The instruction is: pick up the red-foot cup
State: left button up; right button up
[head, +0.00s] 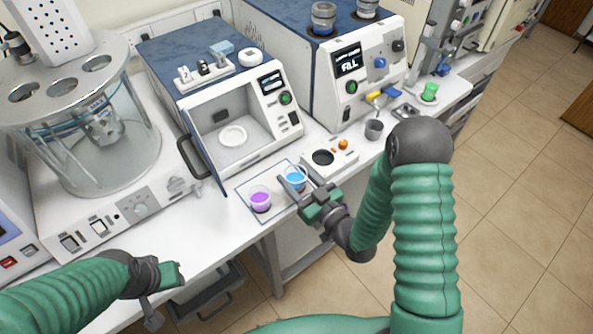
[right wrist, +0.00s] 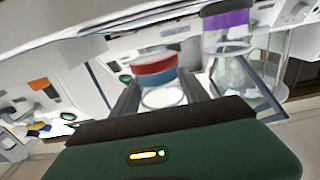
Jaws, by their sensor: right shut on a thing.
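The red-foot cup (head: 296,180) holds blue liquid and sits between the fingers of my right gripper (head: 294,181), over the right part of a small tray (head: 243,190). In the right wrist view the cup (right wrist: 156,78) shows a red band and a blue band between the two dark fingers. My right gripper is shut on it. I cannot tell whether it touches the tray. A second cup (head: 260,200) with purple liquid stands to its left on the tray and also shows in the right wrist view (right wrist: 228,22). My left gripper (head: 168,283) is low at the left, away from the cups; its jaws are unclear.
A white machine with an open chamber (head: 232,150) stands behind the tray, its door handle (head: 188,158) at the left. A holder with a dark round opening (head: 323,158) and a grey cup (head: 373,129) are to the right. A glass vessel (head: 95,140) stands left. The front bench is clear.

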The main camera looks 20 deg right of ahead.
jog(key=s, duration=0.1)
jog(key=s+a+p, duration=0.1)
jog(key=s, duration=0.1)
jog(key=s+a, duration=0.1)
jog(key=shift+s+r, duration=0.25)
jog(key=shift+r, duration=0.1)
jog(key=s+a+p, duration=0.2)
jog(key=s+p, duration=0.5)
jog(key=shift+a+r, duration=0.2)
jog(key=shift+a, duration=0.15)
jog(key=shift+w, duration=0.15)
